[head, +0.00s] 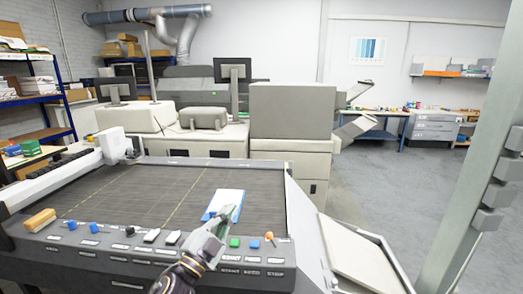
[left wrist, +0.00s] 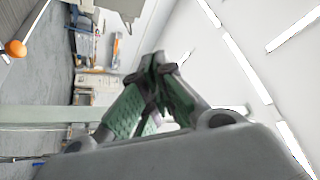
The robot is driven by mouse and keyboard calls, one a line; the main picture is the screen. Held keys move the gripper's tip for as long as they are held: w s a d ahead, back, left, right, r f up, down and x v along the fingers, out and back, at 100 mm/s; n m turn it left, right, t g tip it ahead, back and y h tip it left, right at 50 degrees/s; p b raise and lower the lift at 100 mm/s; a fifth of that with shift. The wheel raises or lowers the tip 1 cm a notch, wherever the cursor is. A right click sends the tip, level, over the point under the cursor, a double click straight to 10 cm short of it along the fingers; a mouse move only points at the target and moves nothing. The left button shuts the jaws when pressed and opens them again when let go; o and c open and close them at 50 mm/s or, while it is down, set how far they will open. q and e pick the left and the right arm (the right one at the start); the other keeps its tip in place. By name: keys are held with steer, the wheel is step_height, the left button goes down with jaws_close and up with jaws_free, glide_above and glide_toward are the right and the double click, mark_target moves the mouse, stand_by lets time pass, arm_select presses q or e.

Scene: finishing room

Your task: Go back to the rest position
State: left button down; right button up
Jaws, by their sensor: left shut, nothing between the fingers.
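My left gripper (head: 222,222) is above the front control panel of a large finishing machine in the head view. Its fingers are shut with nothing between them, and the fingertips also show closed together in the left wrist view (left wrist: 158,62). A white and blue sheet or pad (head: 226,203) lies on the machine's dark bed (head: 150,190), just beyond the fingertips in the picture. I cannot tell whether the gripper touches it. My right gripper is not in view.
The panel carries a blue button (head: 254,244), a green button (head: 235,243) and an orange-knobbed lever (head: 269,237). The orange knob shows in the left wrist view (left wrist: 15,48). A pale post (head: 470,200) stands at right. Grey floor (head: 390,190) is clear behind it.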

arm_select(q)
steer(key=s+a+f+n+g+y, duration=0.25)
steer(key=a+f+n+y, duration=0.3)
steer(key=f, duration=0.35)
steer(key=s+a+f+n+g+y, duration=0.2)
steer(key=a+f+n+g+y, duration=0.1)
steer(key=a+f+n+y, duration=0.4)
steer(key=s+f+n+g+h, duration=0.1)
steer(key=s+f+g, duration=0.4)
steer(key=s+f, duration=0.4)
steer(key=s+f+n+g+h, duration=0.15)
steer(key=s+f+g, duration=0.45)
steer(key=s, duration=0.6)
step_height(320, 180, down, 35)
steer(key=s+a, duration=0.1)
steer(key=s, duration=0.2)
steer(key=s+a+f+g, duration=0.1)
steer(key=s+a+f, duration=0.1)
steer(key=s+f, duration=0.7)
steer(key=s+a+f+m, duration=0.1)
steer(key=s+a+f, duration=0.1)
steer(key=s+f, duration=0.7)
steer(key=s, duration=0.3)
steer(key=shift+a+f+g, duration=0.3)
steer(key=shift+a+g, duration=0.05)
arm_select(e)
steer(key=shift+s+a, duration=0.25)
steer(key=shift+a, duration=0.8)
